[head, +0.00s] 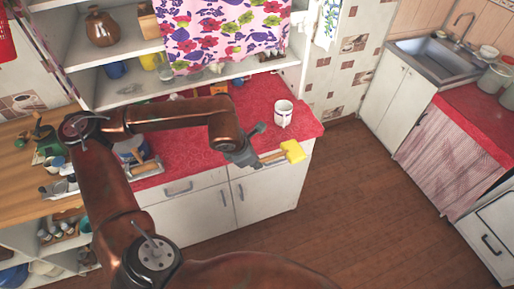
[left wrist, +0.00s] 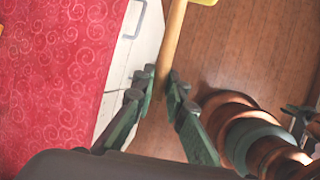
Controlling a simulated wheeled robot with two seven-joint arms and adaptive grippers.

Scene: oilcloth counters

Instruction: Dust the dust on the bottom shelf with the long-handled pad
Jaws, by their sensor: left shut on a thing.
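My left gripper (head: 254,158) is shut on the wooden handle of the long-handled pad (head: 292,151), whose yellow head points right, near the counter's front edge. In the left wrist view the handle (left wrist: 171,42) runs between the fingertips (left wrist: 160,84), and only a corner of the yellow head shows at the top edge. The bottom shelf (head: 108,98) is the white board low in the open unit behind the counter, left of and beyond the pad. A faint grey patch (head: 131,88) on it looks like dust. My right gripper is not seen.
A floral curtain (head: 222,30) hangs over the shelves' right part. A white mug (head: 284,113) stands on the red counter (head: 190,150). The floor (head: 350,200) is clear.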

